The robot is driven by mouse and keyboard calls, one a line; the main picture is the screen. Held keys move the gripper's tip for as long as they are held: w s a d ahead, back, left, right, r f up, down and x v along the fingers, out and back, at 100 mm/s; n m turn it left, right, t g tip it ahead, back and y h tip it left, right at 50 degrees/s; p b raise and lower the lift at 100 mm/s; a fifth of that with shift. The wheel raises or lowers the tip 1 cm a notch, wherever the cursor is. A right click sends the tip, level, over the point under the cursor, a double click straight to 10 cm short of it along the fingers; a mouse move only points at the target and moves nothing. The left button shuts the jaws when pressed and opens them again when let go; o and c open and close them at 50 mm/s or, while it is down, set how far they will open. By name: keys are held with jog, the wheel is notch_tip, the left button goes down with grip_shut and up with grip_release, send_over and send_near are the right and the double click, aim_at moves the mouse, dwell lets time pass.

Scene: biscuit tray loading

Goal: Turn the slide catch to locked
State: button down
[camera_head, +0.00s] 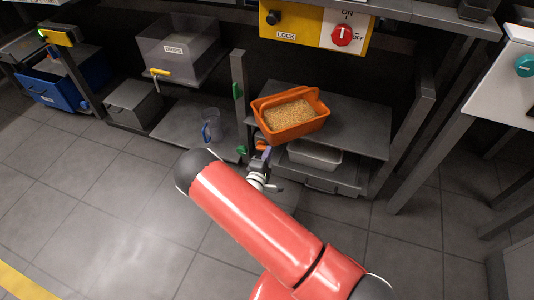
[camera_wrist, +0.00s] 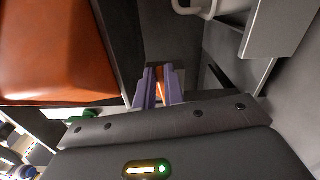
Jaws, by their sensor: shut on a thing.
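The slide catch appears to be a small orange piece (camera_head: 261,146) at the front edge of the shelf, below the orange bin. My gripper (camera_head: 266,154) reaches it from the front. In the wrist view, my gripper's two purple fingers (camera_wrist: 159,88) are shut on the orange piece (camera_wrist: 161,93), which shows as a narrow strip between them. The fingers hide most of it, and I cannot tell its exact turn or whether it is locked.
An orange bin (camera_head: 258,104) of small grains sits on the shelf (camera_head: 365,135) just above my gripper. A pale tray (camera_head: 316,157) lies below. A clear jug (camera_head: 211,126) stands to the left. The front floor is clear.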

jog(key=shift+f+m, duration=0.3)
jog(key=shift+m, duration=0.6)
jog(key=c, duration=1.5)
grip_release()
jog(key=v, duration=0.7)
jog(key=shift+s, duration=0.35)
jog(key=shift+s+a, duration=0.1)
